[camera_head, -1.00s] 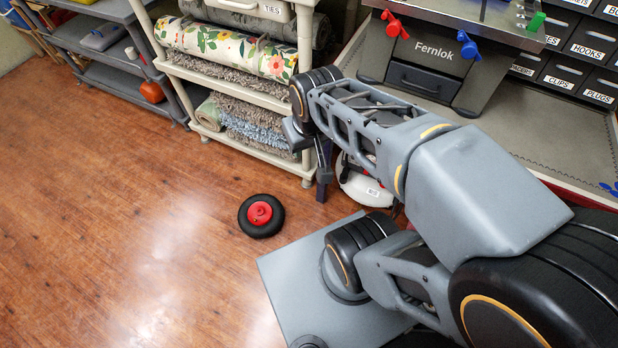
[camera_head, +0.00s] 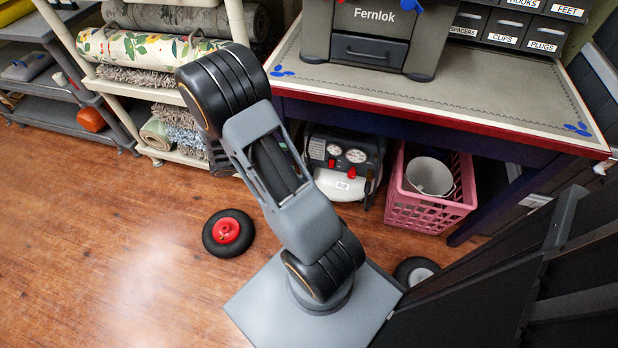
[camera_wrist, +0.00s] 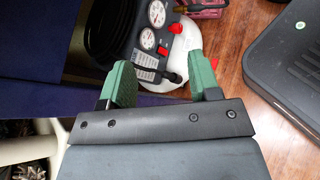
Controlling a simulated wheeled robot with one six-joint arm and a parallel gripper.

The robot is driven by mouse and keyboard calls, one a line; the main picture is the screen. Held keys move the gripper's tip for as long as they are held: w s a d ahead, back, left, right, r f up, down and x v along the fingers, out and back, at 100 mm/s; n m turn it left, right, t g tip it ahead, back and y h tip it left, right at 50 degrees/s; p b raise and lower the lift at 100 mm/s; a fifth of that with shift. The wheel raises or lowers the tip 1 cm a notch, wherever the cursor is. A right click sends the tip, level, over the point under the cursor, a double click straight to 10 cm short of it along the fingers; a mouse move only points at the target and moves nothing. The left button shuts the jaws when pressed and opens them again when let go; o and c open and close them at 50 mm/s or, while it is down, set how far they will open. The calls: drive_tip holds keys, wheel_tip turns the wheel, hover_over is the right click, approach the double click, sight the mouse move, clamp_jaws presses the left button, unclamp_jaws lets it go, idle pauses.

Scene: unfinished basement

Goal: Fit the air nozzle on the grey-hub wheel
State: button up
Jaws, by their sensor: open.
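The grey-hub wheel (camera_head: 416,271), a black tyre with a pale grey hub, lies on the floor right of my base, partly hidden by dark panels. A white and black air compressor (camera_head: 343,165) with two gauges stands under the workbench. In the wrist view the compressor (camera_wrist: 188,58) is just beyond my gripper (camera_wrist: 160,62). Its green fingers are spread apart with nothing held. A black nozzle-like piece (camera_wrist: 173,76) shows between the fingers, near the compressor's front; I cannot tell if they touch.
A red-hub wheel (camera_head: 228,233) lies on open wooden floor at left. The workbench (camera_head: 440,88) overhangs the compressor and a pink crate (camera_head: 425,209) holding a white bucket (camera_head: 429,177). Shelves with rolled rugs (camera_head: 155,48) stand at back left. Dark panels (camera_head: 470,290) close the right side.

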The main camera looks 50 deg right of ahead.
drive_tip(key=w+d+f+n+t+h+b, duration=0.1)
drive_tip(key=d+f+n+h+b, duration=0.15)
drive_tip(key=f, duration=0.35)
drive_tip(key=w+d+f+n+t+h+b, duration=0.1)
drive_tip(key=f+n+h, duration=0.15)
drive_tip(key=f, duration=0.35)
drive_tip(key=n+t+b, duration=0.4)
drive_tip(key=n+t, duration=0.3)
drive_tip(key=n, duration=0.1)
approach(309, 168)
drive_tip(key=shift+w+d+f+b, duration=0.4)
drive_tip(key=shift+d+b, duration=0.35)
drive_tip(key=shift+d, duration=0.85)
drive_tip(key=shift+w+d+f+b, duration=0.45)
drive_tip(key=shift+d+b, duration=0.35)
drive_tip(key=shift+d, duration=0.85)
drive_tip(key=shift+w+d+f+b, duration=0.4)
drive_tip(key=shift+d+b, duration=0.35)
drive_tip(key=shift+d, duration=0.85)
drive_tip(key=shift+w+d+r+t, duration=0.1)
drive_tip(key=shift+d+t, duration=0.2)
drive_tip(key=shift+d, duration=0.3)
clamp_jaws()
